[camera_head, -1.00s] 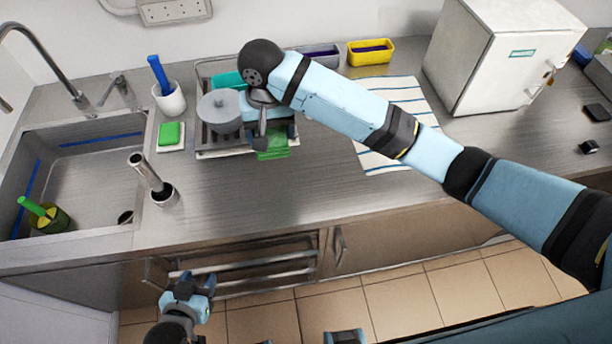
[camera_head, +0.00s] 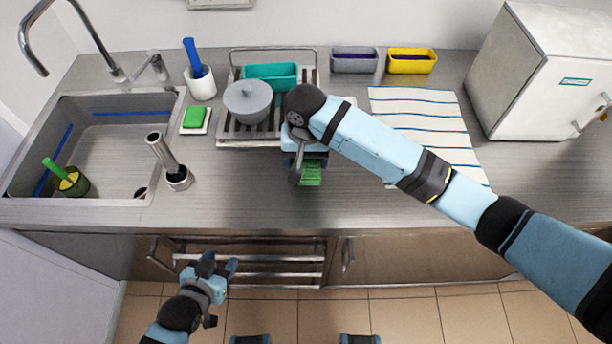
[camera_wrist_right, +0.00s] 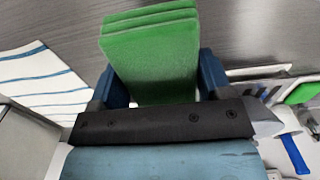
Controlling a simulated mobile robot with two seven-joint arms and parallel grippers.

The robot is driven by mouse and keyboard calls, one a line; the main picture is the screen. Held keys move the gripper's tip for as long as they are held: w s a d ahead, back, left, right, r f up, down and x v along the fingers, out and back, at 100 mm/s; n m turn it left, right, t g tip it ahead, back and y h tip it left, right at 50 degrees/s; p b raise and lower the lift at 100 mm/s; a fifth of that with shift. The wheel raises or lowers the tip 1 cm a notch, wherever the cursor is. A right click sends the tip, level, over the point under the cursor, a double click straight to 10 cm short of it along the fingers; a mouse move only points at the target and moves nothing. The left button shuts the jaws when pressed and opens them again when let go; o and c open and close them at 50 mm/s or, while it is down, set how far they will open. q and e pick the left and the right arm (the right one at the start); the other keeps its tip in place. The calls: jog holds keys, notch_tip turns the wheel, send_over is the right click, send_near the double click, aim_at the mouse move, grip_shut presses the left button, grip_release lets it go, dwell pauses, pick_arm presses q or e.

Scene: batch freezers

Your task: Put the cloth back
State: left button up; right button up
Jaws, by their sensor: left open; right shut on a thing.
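The green folded cloth (camera_head: 312,174) is in my right gripper (camera_head: 306,160), just front-right of the dish rack and over the counter. In the right wrist view the cloth (camera_wrist_right: 150,55) shows as stacked layers between the two blue fingers of the right gripper (camera_wrist_right: 158,85), which is shut on it. The head view does not clearly show whether the cloth touches the counter. My left gripper (camera_head: 220,266) is open and empty, low in front of the cabinet's rail opening (camera_head: 250,262).
The dish rack (camera_head: 238,142) holds a grey lidded pot (camera_head: 248,103) and a teal tub (camera_head: 270,76). A green sponge (camera_head: 194,117) and metal cylinder (camera_head: 162,150) stand left. The front counter is clear.

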notch_tip(320, 180, down, 8)
jog(key=shift+f, duration=0.1)
dwell(0.4)
jog(key=shift+f, duration=0.1)
jog(key=o, duration=0.9)
notch_tip(320, 180, up, 12)
jog(key=shift+r+b, duration=0.2)
jog(key=shift+b, duration=0.15)
